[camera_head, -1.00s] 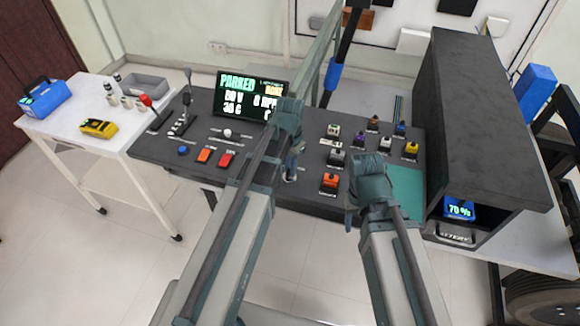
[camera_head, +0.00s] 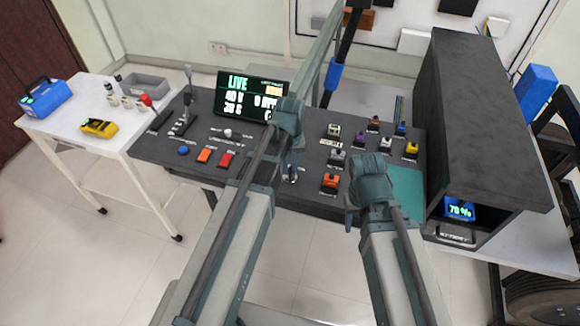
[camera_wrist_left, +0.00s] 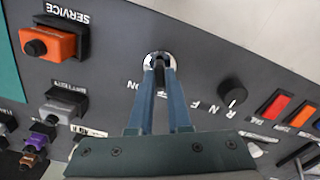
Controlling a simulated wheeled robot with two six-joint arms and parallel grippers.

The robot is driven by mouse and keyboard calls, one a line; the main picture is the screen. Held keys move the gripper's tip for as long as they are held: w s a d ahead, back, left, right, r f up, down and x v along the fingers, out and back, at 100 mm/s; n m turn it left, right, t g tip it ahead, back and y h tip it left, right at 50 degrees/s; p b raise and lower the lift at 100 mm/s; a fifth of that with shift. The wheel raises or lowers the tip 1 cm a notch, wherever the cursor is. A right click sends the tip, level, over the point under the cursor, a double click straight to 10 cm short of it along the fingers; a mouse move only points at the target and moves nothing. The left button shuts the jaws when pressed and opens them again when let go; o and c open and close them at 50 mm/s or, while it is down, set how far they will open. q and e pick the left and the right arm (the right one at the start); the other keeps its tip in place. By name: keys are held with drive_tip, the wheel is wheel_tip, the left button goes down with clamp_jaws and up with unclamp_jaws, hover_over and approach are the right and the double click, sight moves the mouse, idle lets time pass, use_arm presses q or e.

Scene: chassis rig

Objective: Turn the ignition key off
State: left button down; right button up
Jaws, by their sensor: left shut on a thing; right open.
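The ignition key sits in a round silver key switch (camera_wrist_left: 160,57) on the dark console (camera_head: 310,195). In the left wrist view my left gripper (camera_wrist_left: 158,68) has its two fingertips closed together at the switch, shut on the key. The fingers hide most of the key, so its exact angle is unclear. An "ON" label (camera_wrist_left: 132,85) is partly visible beside the fingers. In the head view my left gripper (camera_head: 291,173) reaches down to the console's front middle. The display (camera_head: 250,97) reads "LIVE". My right gripper (camera_head: 354,205) is open above the console's right part, its fingertips mostly hidden.
An orange SERVICE button block (camera_head: 329,181) and several coloured blocks stand right of the key. A black knob (camera_wrist_left: 232,92) and orange and red switches (camera_head: 226,160) lie on the other side. A dark shelf housing (camera_head: 480,120) bounds the right. A white side table (camera_head: 75,128) stands left.

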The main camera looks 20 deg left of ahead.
sight(290, 170)
use_arm(q)
drive_tip(key=shift+n, duration=0.7)
drive_tip(key=c, duration=0.9)
unclamp_jaws()
drive_tip(key=shift+o, duration=0.2)
wheel_tip(290, 170, up, 14)
drive_tip(key=p, duration=1.4)
drive_tip(key=shift+f, duration=0.1)
